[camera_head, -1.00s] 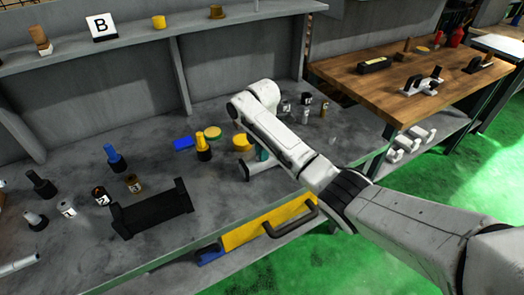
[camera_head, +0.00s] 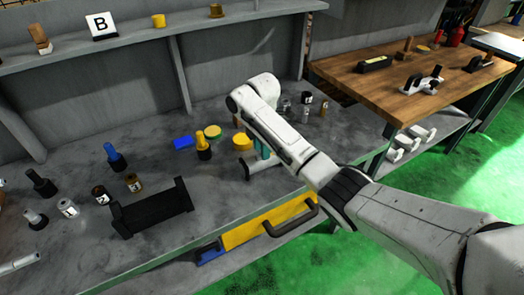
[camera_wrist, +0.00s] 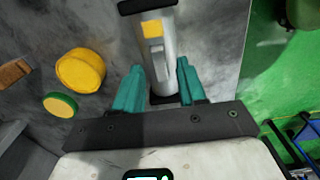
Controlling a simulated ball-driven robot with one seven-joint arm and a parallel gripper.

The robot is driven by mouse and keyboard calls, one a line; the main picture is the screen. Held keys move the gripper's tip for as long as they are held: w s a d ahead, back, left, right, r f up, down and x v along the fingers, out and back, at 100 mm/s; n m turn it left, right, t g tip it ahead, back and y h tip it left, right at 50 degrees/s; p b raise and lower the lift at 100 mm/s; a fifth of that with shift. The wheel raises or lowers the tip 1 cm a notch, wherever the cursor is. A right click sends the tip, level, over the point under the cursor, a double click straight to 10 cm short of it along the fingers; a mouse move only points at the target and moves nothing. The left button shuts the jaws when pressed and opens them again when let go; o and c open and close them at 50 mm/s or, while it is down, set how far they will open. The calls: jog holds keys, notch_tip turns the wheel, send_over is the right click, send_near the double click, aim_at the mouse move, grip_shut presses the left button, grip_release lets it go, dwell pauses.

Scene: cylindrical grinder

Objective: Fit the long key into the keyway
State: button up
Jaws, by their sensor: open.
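My gripper (camera_wrist: 159,68) has teal fingers and is open, with its fingertips spread either side of a pale metal shaft (camera_wrist: 169,42) in the wrist view. A yellow block (camera_wrist: 152,28) shows on the shaft just beyond the fingertips, with a small grey patch below it. I cannot tell whether the yellow block is the key or how it sits in the shaft. The shaft runs between dark end pieces (camera_wrist: 147,5). In the head view my gripper (camera_head: 265,148) is largely hidden behind my arm, above a white piece (camera_head: 248,174) on the bench.
A black cradle (camera_head: 150,212), a blue block (camera_head: 183,142) and several small parts stand on the grey bench (camera_head: 75,255). A wooden table (camera_head: 395,95) is at right.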

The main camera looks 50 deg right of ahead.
notch_tip(320, 180, up, 11)
jog(key=p, duration=0.3)
jog(key=shift+f, duration=0.15)
jog(key=s+a+f+m+y, duration=0.1)
jog(key=s+a+f+m, duration=0.1)
jog(key=s+a+f, duration=0.4)
jog(key=s+a+f+m+t, duration=0.1)
jog(key=s+a+f+m, duration=0.15)
jog(key=a, duration=0.45)
jog(key=s+a+f+m+y, duration=0.1)
jog(key=s+a+f+m, duration=0.15)
jog(key=a+f, duration=0.4)
jog(key=s+d+f+m+h, duration=0.1)
jog(key=s+m, duration=0.7)
jog(key=s, duration=1.5)
jog(key=shift+s+d+h, duration=0.4)
jog(key=shift+d+h, duration=0.15)
jog(key=shift+h, duration=0.05)
jog(key=shift+f, duration=0.1)
